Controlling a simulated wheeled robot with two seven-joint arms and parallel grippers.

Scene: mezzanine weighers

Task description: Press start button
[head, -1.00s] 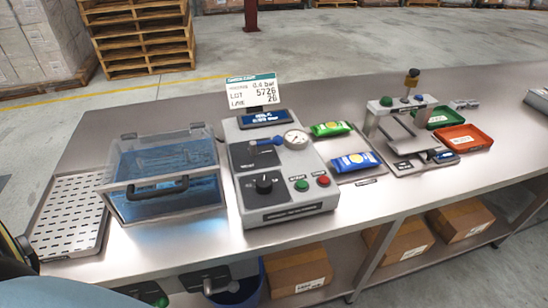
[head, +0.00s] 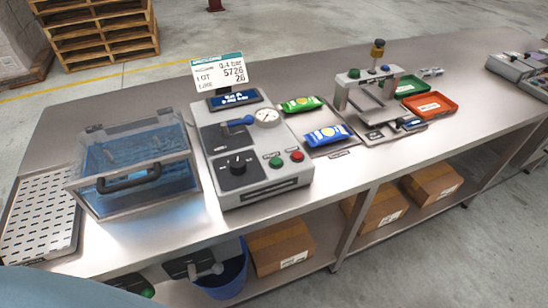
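A grey control box (head: 262,192) stands on the steel bench near the middle of the view. On its lower right front are a green button (head: 276,162) and a red button (head: 297,156), side by side; their labels are too small to read. The box also has a black knob (head: 237,167), a blue lever (head: 240,122), a round gauge (head: 267,115) and a small blue display (head: 236,98). Neither gripper is in view, and nothing covers the buttons.
A clear-lidded water tank (head: 133,181) stands left of the box, with a perforated tray (head: 40,222) beyond it. Green and blue packets (head: 328,135), a small press (head: 367,100) and red and green trays (head: 430,106) lie right. Cardboard boxes (head: 281,246) sit below.

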